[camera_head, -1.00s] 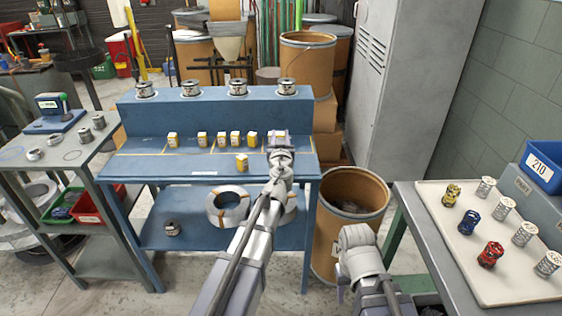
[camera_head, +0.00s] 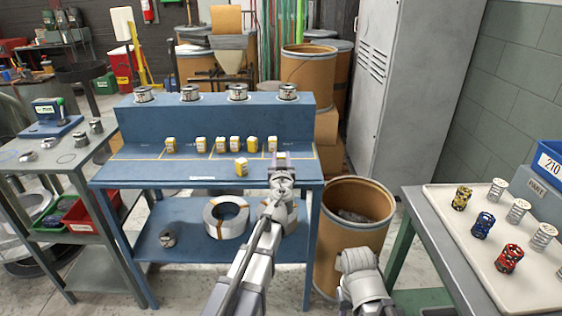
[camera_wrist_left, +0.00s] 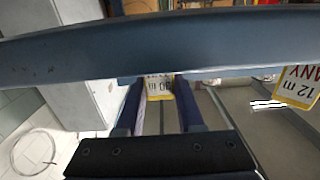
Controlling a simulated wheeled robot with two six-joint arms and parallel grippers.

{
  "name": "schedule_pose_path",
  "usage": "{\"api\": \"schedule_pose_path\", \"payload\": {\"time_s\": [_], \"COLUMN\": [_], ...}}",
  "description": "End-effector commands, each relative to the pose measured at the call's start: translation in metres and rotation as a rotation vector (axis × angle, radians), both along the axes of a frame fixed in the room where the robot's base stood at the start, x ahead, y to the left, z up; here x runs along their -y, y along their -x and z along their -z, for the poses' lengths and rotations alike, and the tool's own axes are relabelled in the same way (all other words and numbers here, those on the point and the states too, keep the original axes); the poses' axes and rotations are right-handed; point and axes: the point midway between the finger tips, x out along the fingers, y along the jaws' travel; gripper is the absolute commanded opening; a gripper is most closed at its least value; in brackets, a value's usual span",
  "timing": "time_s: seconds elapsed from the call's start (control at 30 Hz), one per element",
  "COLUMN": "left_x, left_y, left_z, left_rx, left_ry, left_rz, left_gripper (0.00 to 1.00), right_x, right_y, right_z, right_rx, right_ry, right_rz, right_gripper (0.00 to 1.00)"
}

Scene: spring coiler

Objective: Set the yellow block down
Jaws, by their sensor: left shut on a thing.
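My left gripper (camera_head: 283,162) is over the right front part of the blue bench in the head view. In the left wrist view its two dark fingers (camera_wrist_left: 160,100) stand on either side of a yellow-and-white block (camera_wrist_left: 160,88) with printed lettering, and they are shut on it. In the head view the held block is hidden by the gripper. I cannot tell if it touches the bench. Another yellow block (camera_head: 241,167) stands alone to the left. Several more stand in a row behind, the rightmost (camera_head: 272,144) just behind the gripper. My right gripper is not visible, only its arm.
The blue bench (camera_head: 130,172) has a raised back ledge with several metal spools (camera_head: 237,92). An open brown drum (camera_head: 352,205) stands right of it. A tray (camera_head: 515,275) with coloured and metal cylinders lies on the right table. Bench space left of the lone block is clear.

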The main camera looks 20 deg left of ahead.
Motion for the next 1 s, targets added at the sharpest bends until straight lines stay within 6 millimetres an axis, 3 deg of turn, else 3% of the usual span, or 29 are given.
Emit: {"api": "schedule_pose_path", "payload": {"time_s": [0.2, 0.23, 0.47, 0.87, 1.0], "left_x": [0.0, 0.0, 0.0, 0.0, 0.004], "left_y": [0.0, 0.0, 0.0, 0.0, 0.015], "left_z": [0.005, 0.003, 0.003, -0.002, -0.001], "left_rx": [0.0, 0.0, 0.0, 0.0, 0.0], "left_ry": [0.0, 0.0, 0.0, 0.0, 0.0], "left_rz": [0.0, 0.0, 0.0, 0.0, 0.001], "left_gripper": [0.0, 0.4, 0.66, 0.67, 0.67], "right_x": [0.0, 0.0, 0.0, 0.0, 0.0], "right_y": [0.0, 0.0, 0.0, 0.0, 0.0], "right_z": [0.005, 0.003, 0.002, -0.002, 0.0], "right_rx": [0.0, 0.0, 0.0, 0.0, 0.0], "right_ry": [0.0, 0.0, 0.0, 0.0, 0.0], "right_rz": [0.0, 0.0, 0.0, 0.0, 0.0], "right_gripper": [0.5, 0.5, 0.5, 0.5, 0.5]}}
